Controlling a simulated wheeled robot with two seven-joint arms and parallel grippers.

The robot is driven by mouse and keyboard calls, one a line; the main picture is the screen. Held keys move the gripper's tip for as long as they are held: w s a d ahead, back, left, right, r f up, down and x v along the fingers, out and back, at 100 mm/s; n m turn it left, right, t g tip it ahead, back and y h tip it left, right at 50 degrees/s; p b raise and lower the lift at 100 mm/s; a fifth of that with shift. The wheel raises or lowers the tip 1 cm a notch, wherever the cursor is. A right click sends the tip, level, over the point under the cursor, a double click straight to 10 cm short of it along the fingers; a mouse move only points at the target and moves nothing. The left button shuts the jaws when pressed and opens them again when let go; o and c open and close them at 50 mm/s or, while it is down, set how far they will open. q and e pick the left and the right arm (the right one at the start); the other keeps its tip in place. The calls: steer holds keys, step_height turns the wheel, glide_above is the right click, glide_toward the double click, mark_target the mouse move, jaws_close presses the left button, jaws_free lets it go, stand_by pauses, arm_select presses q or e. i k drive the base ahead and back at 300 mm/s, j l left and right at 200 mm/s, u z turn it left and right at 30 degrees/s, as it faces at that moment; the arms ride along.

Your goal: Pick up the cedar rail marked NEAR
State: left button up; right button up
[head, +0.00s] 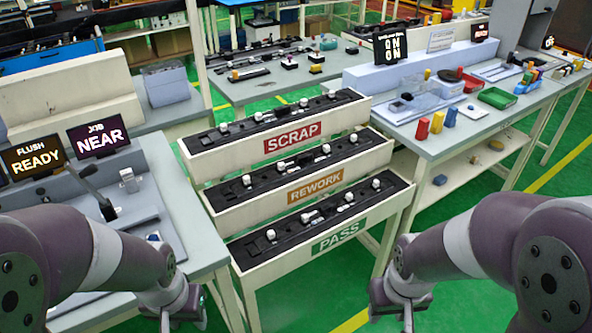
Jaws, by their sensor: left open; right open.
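I cannot make out a cedar-coloured rail in the head view. A screen (97,137) on the left bench reads "JOB NEAR". Below it, a grey fixture (150,222) with a black lever (97,190) stands on that bench, partly hidden by my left arm. My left gripper (183,322) is open at the bottom edge, in front of the left bench. My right gripper (408,318) is open at the bottom edge, over the green floor right of the troughs. Both grippers are partly cut off by the picture edge, and I see nothing held in either.
Three white troughs with black inserts, labelled SCRAP (291,138), REWORK (314,186) and PASS (338,236), stand in the middle. Left of them, a screen (33,156) reads "FLUSH READY". The right bench (440,140) carries coloured blocks and trays.

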mark_target(273, 239)
steer(key=i+l+z, duration=0.1)
steer(key=i+z, duration=0.75)
steer(key=i+j+z, duration=0.2)
steer(key=i+z, duration=0.2)
